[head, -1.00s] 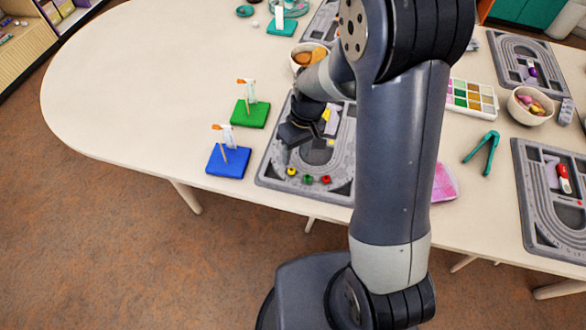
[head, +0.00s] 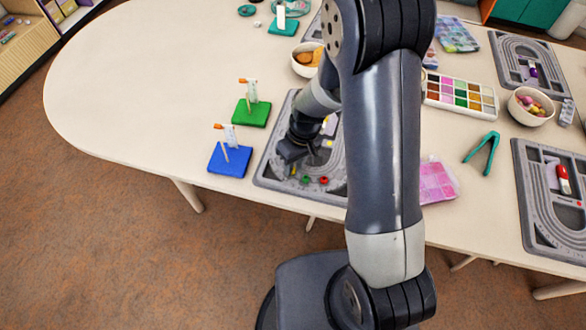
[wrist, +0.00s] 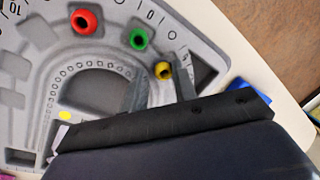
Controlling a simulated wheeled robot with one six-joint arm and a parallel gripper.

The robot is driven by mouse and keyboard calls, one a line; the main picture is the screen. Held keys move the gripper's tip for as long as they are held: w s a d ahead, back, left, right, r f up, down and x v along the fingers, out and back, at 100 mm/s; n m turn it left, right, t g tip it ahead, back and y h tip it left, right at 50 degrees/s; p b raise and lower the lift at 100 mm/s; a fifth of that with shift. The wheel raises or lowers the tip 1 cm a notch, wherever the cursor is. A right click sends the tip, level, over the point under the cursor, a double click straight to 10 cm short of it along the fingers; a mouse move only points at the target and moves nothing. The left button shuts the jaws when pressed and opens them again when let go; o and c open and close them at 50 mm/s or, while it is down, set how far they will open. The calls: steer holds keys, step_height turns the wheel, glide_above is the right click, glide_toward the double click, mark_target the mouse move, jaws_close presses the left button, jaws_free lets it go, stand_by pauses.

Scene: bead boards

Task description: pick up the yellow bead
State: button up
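The yellow bead (wrist: 163,70) shows in the wrist view near the edge of the grey bead board (wrist: 110,55). My gripper (wrist: 161,84) is open and empty, with its two fingers apart and pointing at the board. The bead appears in line with the gap between the fingertips, close to them; I cannot tell how far below it lies.
A green bead (wrist: 139,39) sits close beside the yellow one, and a red bead (wrist: 85,21) lies farther left. A blue block (head: 229,158) and a green block (head: 251,112), each with a small upright stand, are left of the board.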

steer(key=shift+s+f, duration=0.25)
steer(key=shift+s, duration=0.1)
jaws_close()
